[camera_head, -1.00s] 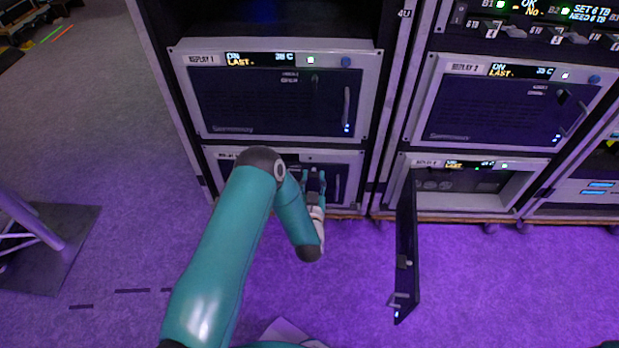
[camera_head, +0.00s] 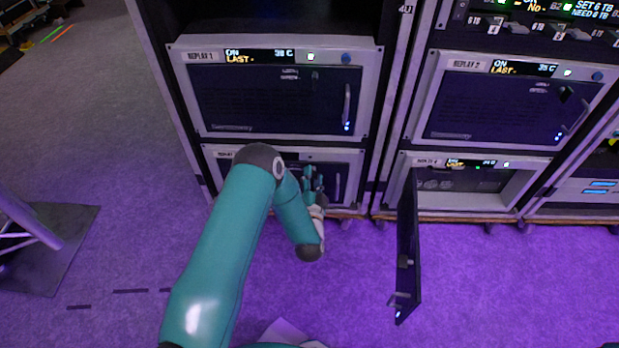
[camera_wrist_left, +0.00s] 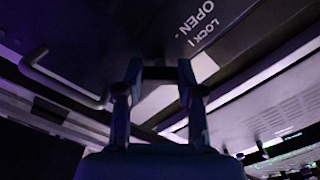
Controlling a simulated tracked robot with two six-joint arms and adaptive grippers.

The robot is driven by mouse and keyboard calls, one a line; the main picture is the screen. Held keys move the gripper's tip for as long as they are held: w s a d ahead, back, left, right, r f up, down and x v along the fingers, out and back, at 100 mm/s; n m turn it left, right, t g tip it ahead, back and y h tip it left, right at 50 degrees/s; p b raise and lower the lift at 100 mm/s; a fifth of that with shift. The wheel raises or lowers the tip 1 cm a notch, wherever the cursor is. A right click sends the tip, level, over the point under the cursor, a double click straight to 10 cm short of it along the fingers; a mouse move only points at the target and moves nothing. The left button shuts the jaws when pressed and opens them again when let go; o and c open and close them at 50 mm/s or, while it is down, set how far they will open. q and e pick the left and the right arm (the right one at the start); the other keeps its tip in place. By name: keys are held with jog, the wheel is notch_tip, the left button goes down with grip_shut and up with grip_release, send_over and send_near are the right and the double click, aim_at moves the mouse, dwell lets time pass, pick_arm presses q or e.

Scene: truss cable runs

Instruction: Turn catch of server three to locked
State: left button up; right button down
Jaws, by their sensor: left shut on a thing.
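The bottom-left server (camera_head: 340,157), partly behind my left arm, has a closed dark door; its label is too blurred to read fully. My left gripper (camera_head: 313,178) is at this door, left of its upright handle (camera_head: 337,186). In the left wrist view my left gripper (camera_wrist_left: 158,90) is shut on a small dark catch (camera_wrist_left: 160,72), which shows as a bar between the fingertips. The printed words OPEN and LOCK (camera_wrist_left: 196,24) are on the door beside it. The catch is hidden in the head view. My right gripper is not in view.
The Replay 1 server (camera_head: 275,92) is above, door closed. The Replay 2 server (camera_head: 505,102) is at upper right. The bottom-right server has its door (camera_head: 407,255) hanging open over the floor. A metal stand (camera_head: 30,235) is at left; the carpet between is mostly clear.

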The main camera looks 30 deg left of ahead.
pick_arm(q)
jog(key=shift+d+f+m+b, duration=0.1)
jog(key=shift+m+b, duration=0.25)
jog(key=shift+m, duration=3.65)
jog(key=o, duration=1)
jog(key=shift+f, duration=0.1)
jog(key=shift+o, duration=0.8)
jog(key=v, duration=0.7)
jog(key=shift+s, duration=0.25)
jog(key=shift+d, duration=0.1)
